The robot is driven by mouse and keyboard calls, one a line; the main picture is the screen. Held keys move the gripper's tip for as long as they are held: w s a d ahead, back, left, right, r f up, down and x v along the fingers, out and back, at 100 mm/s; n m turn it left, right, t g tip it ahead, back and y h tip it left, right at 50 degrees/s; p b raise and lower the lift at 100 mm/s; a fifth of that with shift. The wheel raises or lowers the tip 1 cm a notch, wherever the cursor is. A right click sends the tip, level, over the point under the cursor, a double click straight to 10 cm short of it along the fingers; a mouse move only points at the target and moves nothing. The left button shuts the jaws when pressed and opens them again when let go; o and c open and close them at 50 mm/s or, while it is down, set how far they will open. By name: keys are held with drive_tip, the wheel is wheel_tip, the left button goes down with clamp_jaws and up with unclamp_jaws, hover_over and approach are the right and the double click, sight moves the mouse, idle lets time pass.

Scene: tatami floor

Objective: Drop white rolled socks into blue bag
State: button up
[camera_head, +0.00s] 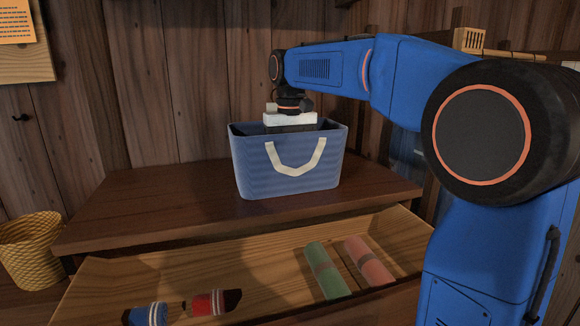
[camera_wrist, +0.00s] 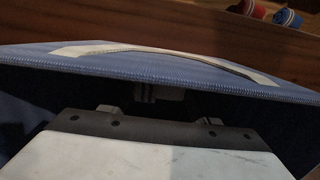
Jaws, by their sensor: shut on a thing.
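The blue bag (camera_head: 290,170), an open-topped tote with a cream handle, stands upright on the brown dresser top. In the wrist view, its near rim and handle (camera_wrist: 165,60) cross the picture above my gripper (camera_wrist: 160,130). My gripper (camera_head: 290,122) points down into the bag's mouth, its white and dark body level with the rim. Its fingertips are hidden inside the bag.
An open wooden drawer (camera_head: 250,262) below holds blue rolled socks (camera_head: 148,314), red rolled socks (camera_head: 208,303), a green roll (camera_head: 326,270) and a pink roll (camera_head: 368,260). A yellow basket (camera_head: 30,250) stands at left. The dresser top (camera_head: 150,205) left of the bag is clear.

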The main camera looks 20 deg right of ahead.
sight(287, 140)
drive_tip(key=shift+f, duration=0.5)
drive_tip(key=o, duration=1)
wheel_tip(287, 140, up, 13)
drive_tip(key=shift+r, duration=0.1)
